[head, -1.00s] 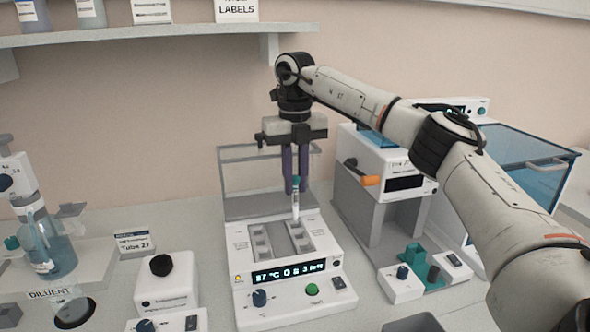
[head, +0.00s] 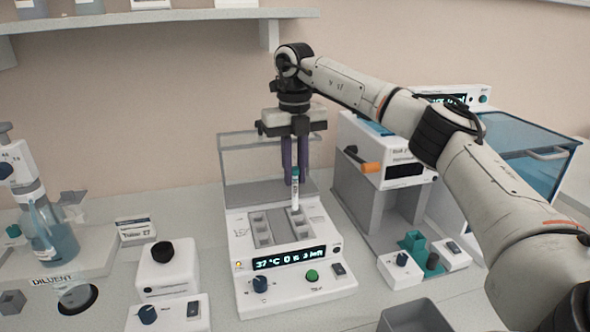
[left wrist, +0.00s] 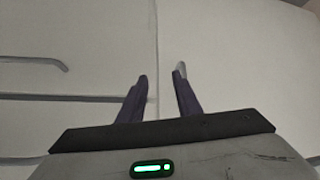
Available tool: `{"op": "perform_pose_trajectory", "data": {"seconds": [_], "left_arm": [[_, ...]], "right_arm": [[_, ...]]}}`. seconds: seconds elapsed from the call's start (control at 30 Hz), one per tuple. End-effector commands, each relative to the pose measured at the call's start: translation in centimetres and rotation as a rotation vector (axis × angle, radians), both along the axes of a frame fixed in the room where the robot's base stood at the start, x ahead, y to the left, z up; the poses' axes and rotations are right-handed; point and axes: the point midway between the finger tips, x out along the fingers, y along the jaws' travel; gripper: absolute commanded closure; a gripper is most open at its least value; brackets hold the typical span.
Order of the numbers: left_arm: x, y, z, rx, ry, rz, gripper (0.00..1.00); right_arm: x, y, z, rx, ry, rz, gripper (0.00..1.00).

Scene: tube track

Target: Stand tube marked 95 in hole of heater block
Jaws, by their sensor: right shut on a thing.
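A slim tube with a teal cap (head: 295,190) hangs upright in my right gripper (head: 295,178), over the rear right part of the heater block. Its marking is too small to read. The right gripper's purple fingers are shut on its upper part. The white heater block (head: 322,229) has two rows of grey wells and a display reading 37 °C. I cannot tell whether the tube's lower end is above a hole or inside one. My left gripper (left wrist: 161,77) shows only in the left wrist view, fingers apart and nothing between them, facing pale plain surfaces.
A clear hinged lid (head: 265,165) stands up behind the block. A black-knobbed white box (head: 166,277) and a diluent bottle (head: 48,235) stand on the left. A grey bin (head: 415,316) is at the front.

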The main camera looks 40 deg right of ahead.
Motion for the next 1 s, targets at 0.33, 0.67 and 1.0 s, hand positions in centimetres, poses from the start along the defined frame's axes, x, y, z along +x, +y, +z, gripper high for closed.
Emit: {"op": "perform_pose_trajectory", "data": {"seconds": [0.33, 0.67, 1.0], "left_arm": [[0.0, 0.0, 0.0, 0.0, -0.001, 0.0, 0.69], [0.1, 0.0, 0.1, 0.0, -0.003, 0.0, 0.69], [0.2, 0.0, 0.1, 0.0, -0.004, 0.0, 0.69]], "right_arm": [[0.0, 0.0, -0.2, 0.001, -0.001, 0.0, 0.97], [0.0, 0.0, -1.3, 0.0, 0.001, 0.0, 0.97], [0.0, 0.0, -1.4, 0.0, 0.0, 0.0, 0.97]]}}
